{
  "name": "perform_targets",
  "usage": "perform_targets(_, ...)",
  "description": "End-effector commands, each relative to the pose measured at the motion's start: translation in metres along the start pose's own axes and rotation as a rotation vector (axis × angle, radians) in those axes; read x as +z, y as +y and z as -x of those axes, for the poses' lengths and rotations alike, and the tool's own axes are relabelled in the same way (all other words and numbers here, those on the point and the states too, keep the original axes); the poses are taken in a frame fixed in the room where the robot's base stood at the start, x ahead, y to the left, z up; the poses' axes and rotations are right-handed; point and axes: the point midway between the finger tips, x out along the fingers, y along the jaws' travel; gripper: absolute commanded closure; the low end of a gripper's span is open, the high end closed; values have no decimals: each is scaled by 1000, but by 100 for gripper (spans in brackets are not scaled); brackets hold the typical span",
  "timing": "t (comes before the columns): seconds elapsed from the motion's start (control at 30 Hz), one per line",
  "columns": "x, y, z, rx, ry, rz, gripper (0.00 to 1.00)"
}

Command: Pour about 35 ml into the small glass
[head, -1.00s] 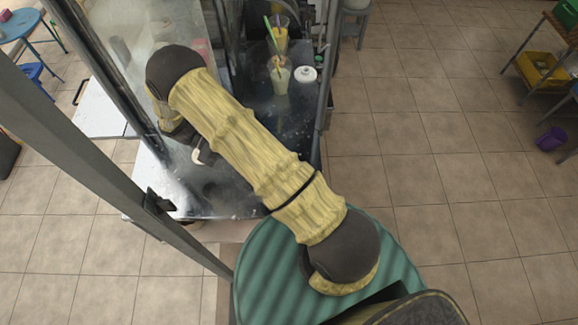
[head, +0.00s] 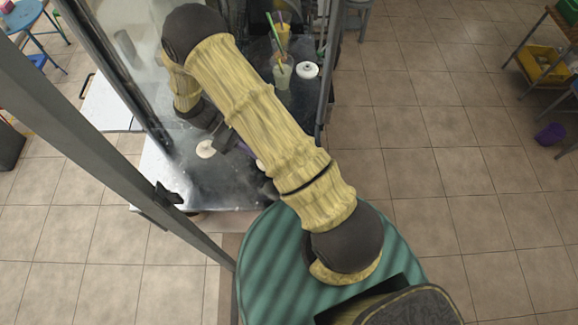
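My gripper (head: 226,141) is low over the dark metal counter, below my raised elbow, and is mostly hidden by my own arm. Its fingers cannot be made out clearly. A pale round thing (head: 205,149) shows just left of it; I cannot tell whether it is a glass, a lid or a spill. A small pale, purplish thing (head: 260,165) peeks out beside my forearm. Neither can be named as the small glass with certainty. What my gripper may hold is hidden.
A grey frame post (head: 95,140) crosses the left. Tiled floor lies open to the right.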

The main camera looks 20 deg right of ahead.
Motion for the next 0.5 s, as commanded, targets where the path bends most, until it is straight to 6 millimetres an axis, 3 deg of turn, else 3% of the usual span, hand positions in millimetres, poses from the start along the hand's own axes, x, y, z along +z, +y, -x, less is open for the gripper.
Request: perform_targets(0.5,5,1,4,4,59,12,100)
